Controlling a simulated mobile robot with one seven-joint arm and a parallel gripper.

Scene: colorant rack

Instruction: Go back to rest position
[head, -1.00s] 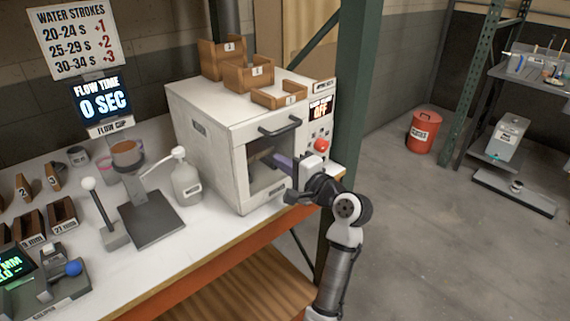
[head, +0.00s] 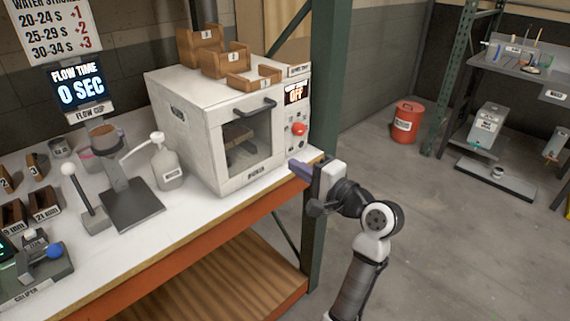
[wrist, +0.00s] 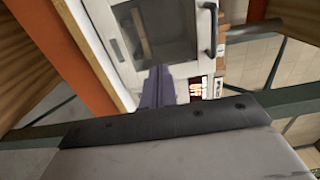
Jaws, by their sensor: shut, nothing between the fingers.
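My gripper (head: 298,168) is at the front right edge of the bench, in front of the white oven (head: 195,130) and clear of it. Its purple fingers are together with nothing between them. They also show in the wrist view (wrist: 158,88), pointing toward the oven's front. The oven's window shows a dark inside with a brown thing in it (head: 240,135), too unclear to name. The oven's display reads OFF, above a red button (head: 299,130).
The white bench (head: 195,205) has an orange front edge. A pump bottle (head: 166,165), a flow cup stand (head: 133,203) and a lever (head: 85,200) stand left of the oven. A green post (head: 327,90) rises behind my arm. The floor (head: 440,230) at right is open, with a red bin (head: 407,122) farther back.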

